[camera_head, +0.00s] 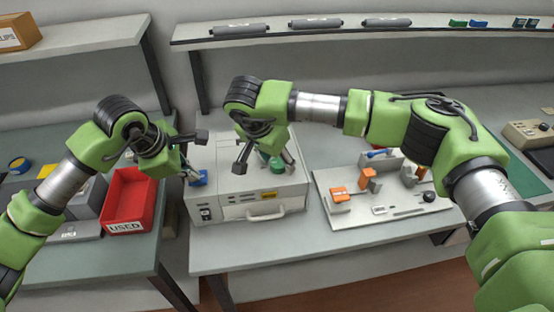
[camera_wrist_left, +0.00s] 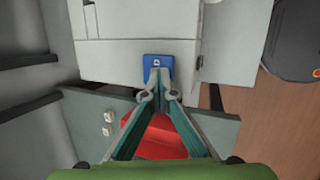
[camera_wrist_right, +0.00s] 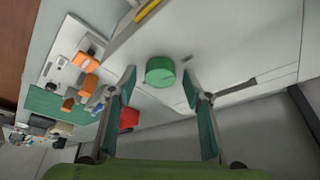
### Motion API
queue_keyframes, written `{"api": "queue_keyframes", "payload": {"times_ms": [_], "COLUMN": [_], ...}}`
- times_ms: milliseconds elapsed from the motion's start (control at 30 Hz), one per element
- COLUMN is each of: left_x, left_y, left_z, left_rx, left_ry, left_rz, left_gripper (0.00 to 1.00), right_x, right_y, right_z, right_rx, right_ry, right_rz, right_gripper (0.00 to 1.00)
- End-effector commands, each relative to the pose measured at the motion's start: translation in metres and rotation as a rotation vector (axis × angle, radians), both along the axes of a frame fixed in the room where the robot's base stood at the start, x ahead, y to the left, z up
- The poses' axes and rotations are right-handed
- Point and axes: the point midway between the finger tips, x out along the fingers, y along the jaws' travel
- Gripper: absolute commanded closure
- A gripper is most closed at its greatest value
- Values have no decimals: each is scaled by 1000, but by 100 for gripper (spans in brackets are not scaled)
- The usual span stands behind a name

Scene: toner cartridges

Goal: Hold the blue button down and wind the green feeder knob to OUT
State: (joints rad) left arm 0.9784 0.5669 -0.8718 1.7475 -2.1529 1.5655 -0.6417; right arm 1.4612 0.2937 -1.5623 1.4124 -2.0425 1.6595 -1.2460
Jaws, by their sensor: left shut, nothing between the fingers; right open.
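The blue button (camera_head: 199,179) is on the left side of the white printer (camera_head: 230,211). It also shows in the left wrist view (camera_wrist_left: 158,66), bearing a small white mark. My left gripper (camera_head: 193,175) is shut and empty, its fingertips at the button's edge; I cannot tell whether the button is pressed in. The green feeder knob (camera_head: 277,164) is on the printer's top and shows whole in the right wrist view (camera_wrist_right: 160,71). My right gripper (camera_head: 266,166) is open above the knob, with a finger to either side and the knob ahead of the fingertips.
A red bin marked USED (camera_head: 127,228) stands left of the printer. A light board (camera_head: 390,219) with orange parts lies to the right. A shelf (camera_head: 350,33) with dark cartridges runs along the back. The table front is clear.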

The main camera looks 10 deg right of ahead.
Motion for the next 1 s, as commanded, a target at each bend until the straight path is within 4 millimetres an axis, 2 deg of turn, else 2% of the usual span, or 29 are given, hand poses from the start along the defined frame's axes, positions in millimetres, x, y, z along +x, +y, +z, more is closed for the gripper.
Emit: {"api": "queue_keyframes", "payload": {"times_ms": [33,67,100,200,667,1000], "left_x": [-1,-1,-1,-1,-1,-1], "left_y": [1,1,0,0,1,1], "left_z": [-2,-2,-2,-3,-2,-3], "left_rx": [3,3,3,3,3,2], "left_ry": [5,5,5,5,5,5], "left_rz": [0,0,0,0,0,1], "left_gripper": [100,100,100,100,100,100], "right_x": [0,0,0,0,0,2], "right_y": [0,0,0,0,0,1], "right_z": [0,0,0,0,0,0], "right_rx": [0,0,0,-1,-1,-2], "right_ry": [0,0,0,1,3,1], "right_rz": [0,0,0,0,-75,-340], "right_gripper": [55,60,70,93,93,93]}}
